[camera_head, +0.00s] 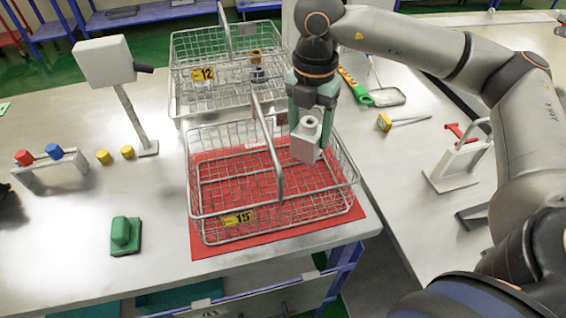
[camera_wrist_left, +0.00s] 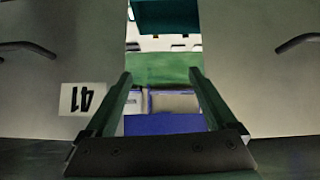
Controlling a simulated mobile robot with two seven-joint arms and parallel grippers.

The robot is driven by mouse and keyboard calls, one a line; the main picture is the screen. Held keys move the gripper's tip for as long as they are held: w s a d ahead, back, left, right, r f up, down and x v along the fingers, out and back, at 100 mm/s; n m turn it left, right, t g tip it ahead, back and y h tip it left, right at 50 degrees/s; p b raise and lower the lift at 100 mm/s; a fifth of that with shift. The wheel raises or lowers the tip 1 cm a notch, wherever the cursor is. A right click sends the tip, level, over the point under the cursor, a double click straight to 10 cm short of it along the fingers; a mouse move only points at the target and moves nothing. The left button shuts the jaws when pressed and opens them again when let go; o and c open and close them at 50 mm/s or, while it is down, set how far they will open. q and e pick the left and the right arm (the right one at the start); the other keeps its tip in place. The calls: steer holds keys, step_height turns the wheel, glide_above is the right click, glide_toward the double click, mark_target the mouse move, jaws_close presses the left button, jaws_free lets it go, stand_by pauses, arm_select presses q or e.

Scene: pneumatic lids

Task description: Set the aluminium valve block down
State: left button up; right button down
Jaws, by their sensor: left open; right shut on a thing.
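My right gripper (camera_head: 316,104) comes down from above and is shut on the aluminium valve block (camera_head: 305,140), a grey block with a pale cylindrical top. The block is held over the right part of the wire basket tagged 15 (camera_head: 222,222), inside the outline of its rim. I cannot tell whether the block touches the basket's bottom. The basket stands on a red mat (camera_head: 285,234). My left gripper (camera_wrist_left: 160,82) shows only in the left wrist view, open with nothing between its fingers.
A second wire basket tagged 12 (camera_head: 185,104) stands behind, holding a yellow and black part (camera_head: 256,60). Left are a grey lamp-like stand (camera_head: 132,110), a rack with red and blue knobs (camera_head: 50,175) and a green block (camera_head: 125,236). A metal stand (camera_head: 458,165) is at right.

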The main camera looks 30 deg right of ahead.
steer(key=f, duration=0.2)
steer(key=shift+s+f, duration=0.25)
steer(key=shift+f, duration=0.1)
steer(key=shift+w+f, duration=0.15)
steer(key=shift+f, duration=2.2)
steer(key=shift+f, duration=0.15)
steer(key=shift+c, duration=0.5)
jaws_free()
step_height(320, 180, up, 12)
steer(key=shift+r, duration=0.15)
